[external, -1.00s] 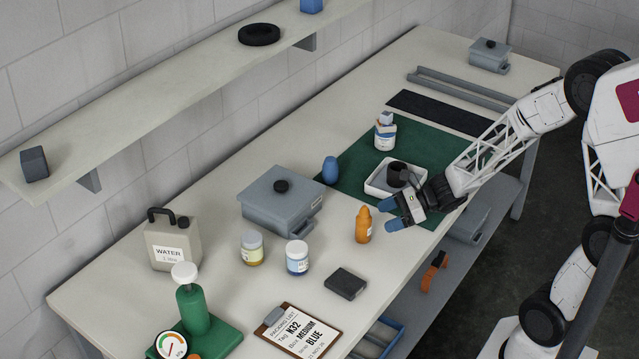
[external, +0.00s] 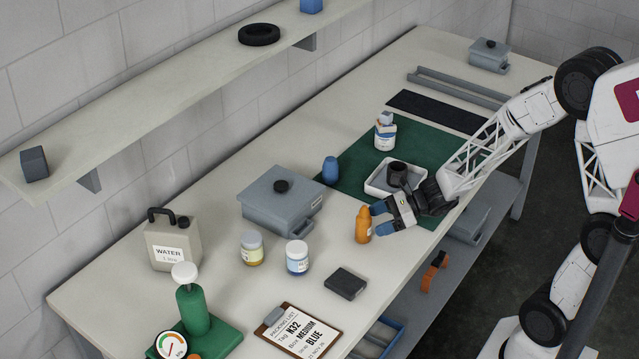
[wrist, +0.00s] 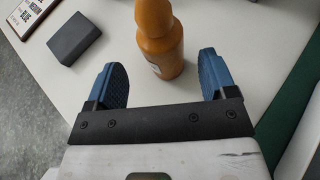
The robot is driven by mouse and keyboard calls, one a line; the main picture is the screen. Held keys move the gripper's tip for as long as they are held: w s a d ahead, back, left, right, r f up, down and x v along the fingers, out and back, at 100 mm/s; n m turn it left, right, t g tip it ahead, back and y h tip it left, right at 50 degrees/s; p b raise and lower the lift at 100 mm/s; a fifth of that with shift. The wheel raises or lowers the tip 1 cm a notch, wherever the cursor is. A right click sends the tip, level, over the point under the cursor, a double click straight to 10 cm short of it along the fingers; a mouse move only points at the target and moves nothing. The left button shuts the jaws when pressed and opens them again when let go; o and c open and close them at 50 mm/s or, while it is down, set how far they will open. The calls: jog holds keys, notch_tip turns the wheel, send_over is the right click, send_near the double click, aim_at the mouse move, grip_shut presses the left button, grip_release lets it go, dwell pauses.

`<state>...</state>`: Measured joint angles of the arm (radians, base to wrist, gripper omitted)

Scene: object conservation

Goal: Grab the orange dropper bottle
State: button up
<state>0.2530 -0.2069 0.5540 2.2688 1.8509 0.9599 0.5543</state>
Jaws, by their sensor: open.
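The orange dropper bottle (external: 363,226) stands upright on the pale bench, near the front edge of the green mat. My gripper (external: 377,220) is right beside it, low over the bench, with its blue fingertips pointing at it. In the wrist view the bottle (wrist: 160,42) stands upright just ahead of and between the two blue fingers, its top cut off by the frame. My gripper (wrist: 164,78) is open, with visible gaps on both sides of the bottle. Part of a white label shows on the bottle's lower front.
A dark block (external: 345,284) lies front left of the bottle; it also shows in the wrist view (wrist: 74,38). Two jars (external: 297,258) and a grey lidded box (external: 281,200) stand to the left. A white tray (external: 376,190) with a dark cup lies behind my gripper.

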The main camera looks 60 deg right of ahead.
aim_at(363, 226)
jog(key=shift+x, duration=2.5)
jog(key=shift+w+d+f, duration=0.1)
jog(key=shift+d+f, duration=0.05)
jog(key=shift+c, duration=0.3)
jog(key=c, duration=1)
